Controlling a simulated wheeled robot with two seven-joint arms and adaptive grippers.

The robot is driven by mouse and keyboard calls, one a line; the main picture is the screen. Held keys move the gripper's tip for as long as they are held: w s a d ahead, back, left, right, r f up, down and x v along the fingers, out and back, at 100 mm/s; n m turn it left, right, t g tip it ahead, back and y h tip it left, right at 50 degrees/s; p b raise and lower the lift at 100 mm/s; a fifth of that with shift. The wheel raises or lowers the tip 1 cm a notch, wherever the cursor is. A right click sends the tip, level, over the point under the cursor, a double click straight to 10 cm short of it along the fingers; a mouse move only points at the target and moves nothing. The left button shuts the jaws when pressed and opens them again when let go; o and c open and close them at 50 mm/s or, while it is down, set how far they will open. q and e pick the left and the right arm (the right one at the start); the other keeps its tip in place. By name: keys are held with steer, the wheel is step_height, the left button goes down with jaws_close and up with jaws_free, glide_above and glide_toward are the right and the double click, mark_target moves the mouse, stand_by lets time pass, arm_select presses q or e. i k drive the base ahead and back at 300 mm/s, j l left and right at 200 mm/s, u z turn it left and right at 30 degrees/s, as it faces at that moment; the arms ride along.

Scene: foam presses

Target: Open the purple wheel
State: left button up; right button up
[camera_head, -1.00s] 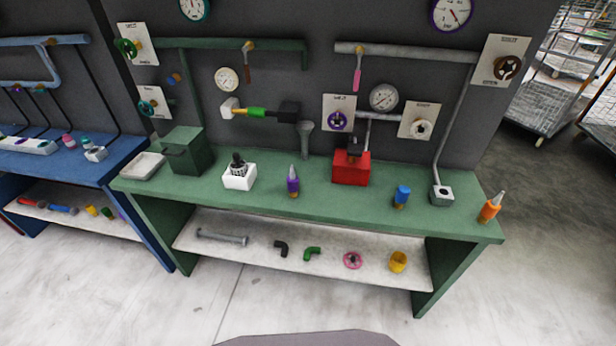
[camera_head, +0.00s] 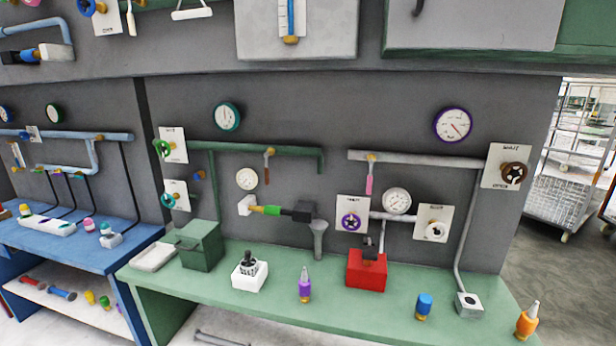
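The purple wheel (camera_head: 351,222) is a small round handwheel on a white labelled plate (camera_head: 342,202) on the grey wall. It is just left of a white-faced gauge and above the red box. The label and the wheel's open or closed position are too small to read. Neither of my grippers shows in the head view.
A green bench (camera_head: 250,304) stands below the wheel. On it are a red box (camera_head: 366,272), a purple-bodied bottle (camera_head: 305,288), a blue cylinder (camera_head: 424,305), an orange bottle (camera_head: 527,320) and a green box (camera_head: 200,246).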

mark_target(352, 222)
steer(key=i+j+z, duration=0.1)
steer(key=j+z, duration=0.2)
steer(key=j, duration=1.1)
steer(key=j+z, duration=0.3)
steer(key=j, duration=1.1)
